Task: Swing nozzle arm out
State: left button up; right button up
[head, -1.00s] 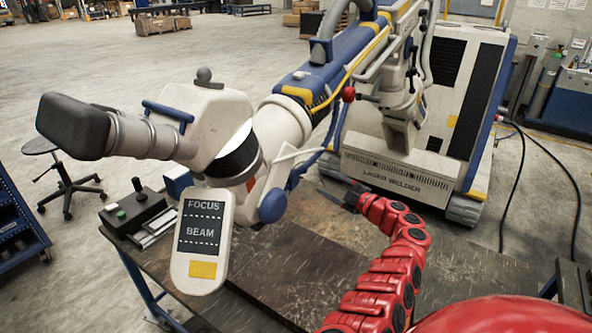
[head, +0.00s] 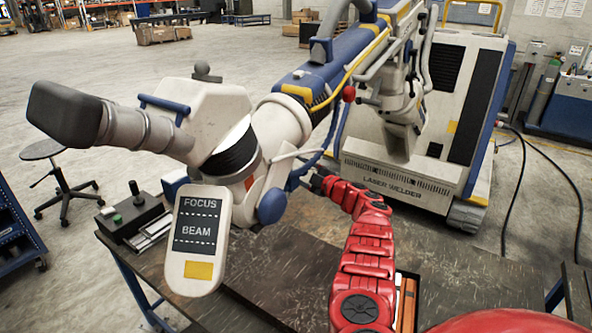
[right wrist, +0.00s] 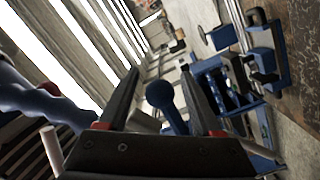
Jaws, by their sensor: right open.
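The laser welder's microscope head (head: 205,120) with its black eyepiece hangs over the table in the head view. Its FOCUS/BEAM panel (head: 200,235) faces me. A round blue knob (head: 272,206) and a pale curved tube (head: 295,155) sit at its right side. I cannot tell for sure which part is the nozzle arm. My right gripper (head: 305,180) is close to the right of these parts. In the right wrist view my right gripper (right wrist: 160,75) is open, with a blue ball-ended lever (right wrist: 162,98) between its fingers; contact cannot be told. My left gripper is out of view.
The welder cabinet (head: 410,185) stands behind. A control box (head: 132,215) with a joystick sits on the dark table (head: 280,270) at left. A stool (head: 62,175) and blue rack (head: 15,230) are further left. The table's middle is mostly clear.

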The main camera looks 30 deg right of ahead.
jog(key=shift+w+a, duration=0.15)
jog(key=shift+w, duration=0.4)
jog(key=shift+c, duration=0.2)
grip_shut()
dwell(1.1)
